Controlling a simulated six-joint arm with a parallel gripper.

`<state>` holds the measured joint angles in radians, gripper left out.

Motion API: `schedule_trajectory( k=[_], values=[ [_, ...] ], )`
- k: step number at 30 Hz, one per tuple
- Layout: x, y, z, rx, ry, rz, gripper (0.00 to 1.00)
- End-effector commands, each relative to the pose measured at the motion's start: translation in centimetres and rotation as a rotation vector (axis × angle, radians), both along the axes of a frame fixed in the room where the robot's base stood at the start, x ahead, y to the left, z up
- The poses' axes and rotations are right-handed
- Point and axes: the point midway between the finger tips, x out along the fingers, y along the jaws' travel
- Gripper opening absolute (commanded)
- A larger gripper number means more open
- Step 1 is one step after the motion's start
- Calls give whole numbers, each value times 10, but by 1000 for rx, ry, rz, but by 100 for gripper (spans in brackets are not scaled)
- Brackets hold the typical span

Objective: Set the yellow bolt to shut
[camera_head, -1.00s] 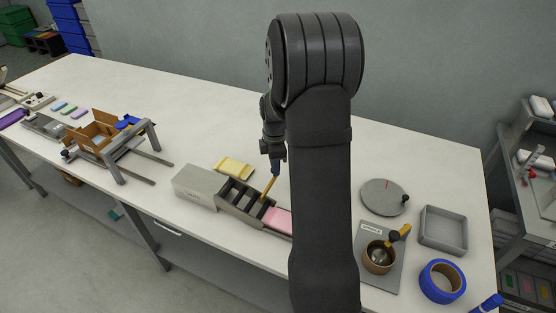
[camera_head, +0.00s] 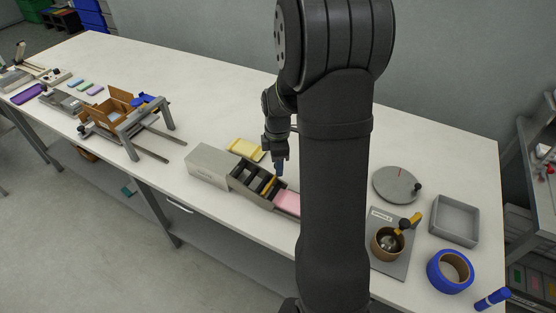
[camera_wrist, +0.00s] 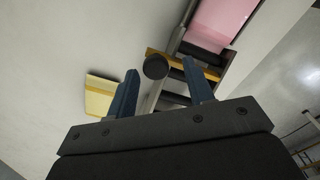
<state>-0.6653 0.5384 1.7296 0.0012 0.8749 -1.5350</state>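The yellow bolt (camera_head: 268,186) is a narrow yellow bar across the dark slotted channel of the wrapper (camera_head: 246,178), just before the pink block. In the wrist view the bolt (camera_wrist: 182,62) runs over the channel, with a dark round knob (camera_wrist: 155,67) near its left end. My gripper (camera_head: 280,168) is above the bolt's far end. In the wrist view my gripper (camera_wrist: 162,82) has its two blue fingers spread apart, with the knob showing in the gap ahead of the tips. No contact shows. The gripper partly hides the bolt's far end in the head view.
A yellow pad (camera_head: 245,149) lies behind the wrapper. The pink block (camera_head: 287,202) is in the channel's right part. To the right are a grey disc (camera_head: 397,185), a brown pot (camera_head: 387,243), a grey tray (camera_head: 454,221) and blue tape (camera_head: 450,271). Bare table lies behind.

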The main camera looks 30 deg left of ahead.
Motion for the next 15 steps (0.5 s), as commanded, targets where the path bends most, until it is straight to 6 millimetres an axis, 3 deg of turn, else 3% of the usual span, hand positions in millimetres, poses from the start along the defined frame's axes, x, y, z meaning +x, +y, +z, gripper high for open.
schedule_trajectory(
  k=[5,8,15],
  values=[
    [1,0,6,1,-2,0,48],
    [1,0,21,3,-4,0,48],
    [2,1,77,4,-6,0,48]
  ],
)
